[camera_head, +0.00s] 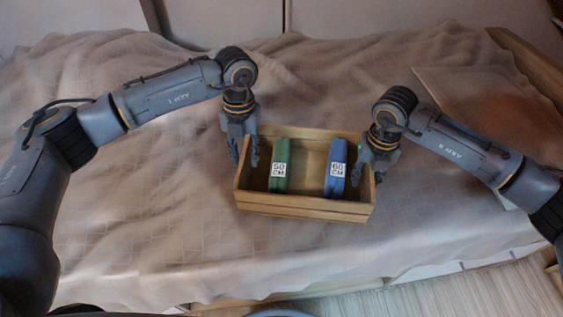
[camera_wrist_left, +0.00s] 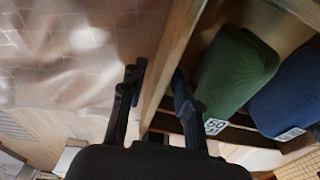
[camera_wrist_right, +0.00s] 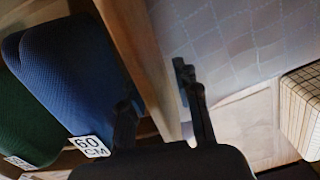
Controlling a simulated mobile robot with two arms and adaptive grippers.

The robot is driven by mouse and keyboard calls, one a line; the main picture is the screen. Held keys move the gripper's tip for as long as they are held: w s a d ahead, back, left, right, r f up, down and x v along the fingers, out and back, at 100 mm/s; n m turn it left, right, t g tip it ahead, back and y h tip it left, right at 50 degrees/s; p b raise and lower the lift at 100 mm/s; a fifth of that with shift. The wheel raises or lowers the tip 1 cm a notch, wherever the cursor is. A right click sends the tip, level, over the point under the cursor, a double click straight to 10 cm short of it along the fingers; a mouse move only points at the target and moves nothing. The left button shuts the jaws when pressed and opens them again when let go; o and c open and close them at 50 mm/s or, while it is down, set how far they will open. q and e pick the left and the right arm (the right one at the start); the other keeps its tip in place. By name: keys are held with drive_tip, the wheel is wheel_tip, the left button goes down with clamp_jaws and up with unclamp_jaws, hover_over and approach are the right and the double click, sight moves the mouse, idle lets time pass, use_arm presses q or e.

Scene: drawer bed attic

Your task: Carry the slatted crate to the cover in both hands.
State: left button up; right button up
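The slatted crate (camera_head: 305,207) is a light wooden box in the middle of the head view, over the beige cover (camera_head: 150,200) on the bed. It looks level; I cannot tell whether it touches the cover. My left gripper (camera_head: 245,152) has its fingers on both sides of the crate's left wall (camera_wrist_left: 173,60) and looks shut on it. My right gripper (camera_head: 370,165) holds the right wall (camera_wrist_right: 142,60) the same way. Inside stand a green item (camera_head: 280,160) labelled 50 CM and a blue item (camera_head: 337,160) labelled 60 CM.
A flat beige panel (camera_head: 470,90) lies at the back right of the bed. A wooden edge (camera_head: 535,65) bounds the right side. Wooden floor (camera_head: 500,290) shows at the front right. The cover is bare left of the crate and in front of it.

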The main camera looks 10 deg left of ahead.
use_arm(q)
drive_tip(key=r, duration=0.5)
drive_tip(key=w+r, duration=0.1)
drive_tip(key=r, duration=0.2)
drive_tip(key=shift+r, duration=0.3)
drive_tip(key=shift+w+r, duration=0.1)
drive_tip(key=shift+r, duration=0.05)
use_arm(e)
drive_tip(key=shift+r, duration=0.25)
wheel_tip(320, 180, up, 12)
drive_tip(key=shift+f, duration=0.25)
